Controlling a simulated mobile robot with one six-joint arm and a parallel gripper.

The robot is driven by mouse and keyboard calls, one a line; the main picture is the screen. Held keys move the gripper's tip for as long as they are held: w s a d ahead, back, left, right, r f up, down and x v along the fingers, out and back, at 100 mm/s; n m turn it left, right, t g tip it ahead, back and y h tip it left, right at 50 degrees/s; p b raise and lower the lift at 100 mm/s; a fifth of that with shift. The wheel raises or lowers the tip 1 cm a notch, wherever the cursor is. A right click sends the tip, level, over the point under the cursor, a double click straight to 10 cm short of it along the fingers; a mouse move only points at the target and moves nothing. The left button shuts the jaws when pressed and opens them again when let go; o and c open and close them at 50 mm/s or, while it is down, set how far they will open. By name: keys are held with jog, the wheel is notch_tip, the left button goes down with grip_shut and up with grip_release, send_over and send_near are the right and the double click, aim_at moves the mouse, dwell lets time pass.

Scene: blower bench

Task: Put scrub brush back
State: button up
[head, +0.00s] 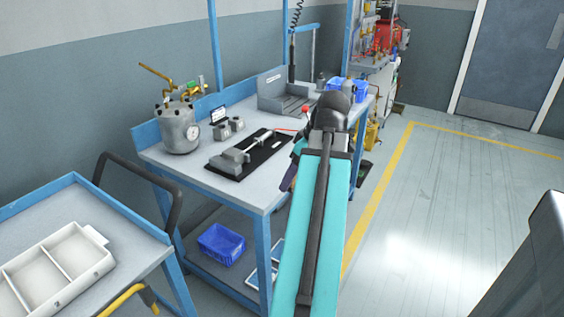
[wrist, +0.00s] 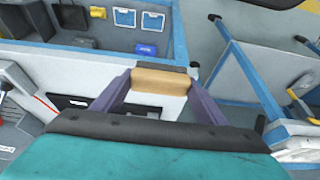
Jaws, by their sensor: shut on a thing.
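My gripper (wrist: 160,85) shows in the wrist view with its two purple fingers shut on the scrub brush. The scrub brush (wrist: 160,79) has a tan, wood-coloured block with a dark grey strip along its far edge. It is held across the fingertips, above the grey bench surface. In the head view my arm reaches over the right end of the blue-framed workbench (head: 190,177). There it hides the brush and most of the gripper. I cannot make out a marked place for the brush.
A pressure pot (head: 180,130) with a gauge stands at the bench's left. A black mat (head: 262,160) with grey parts lies at its middle, and a grey stepped holder (head: 283,97) stands behind. A compartment tray (head: 60,270) sits on the left cart. The right floor is clear.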

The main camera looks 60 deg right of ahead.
jog(key=shift+w+d+r+p, duration=0.15)
jog(key=shift+w+d+p, duration=0.6)
jog(key=shift+p, duration=4.05)
jog(key=p, duration=0.4)
jog(key=shift+d, duration=0.2)
jog(key=p, duration=0.5)
jog(key=shift+w+a+p, duration=0.1)
jog(key=shift+a+p, duration=0.05)
jog(key=shift+p, duration=0.2)
jog(key=p, duration=0.3)
send_over(278, 168)
jog(key=s, duration=0.2)
jog(key=shift+x, duration=0.85)
jog(key=shift+a, duration=0.1)
jog(key=shift+s, duration=0.1)
jog(key=shift+f+p, duration=0.95)
jog(key=shift+f, duration=0.85)
jog(key=shift+f, duration=0.25)
jog(key=o, duration=1.1)
jog(key=shift+r, duration=0.1)
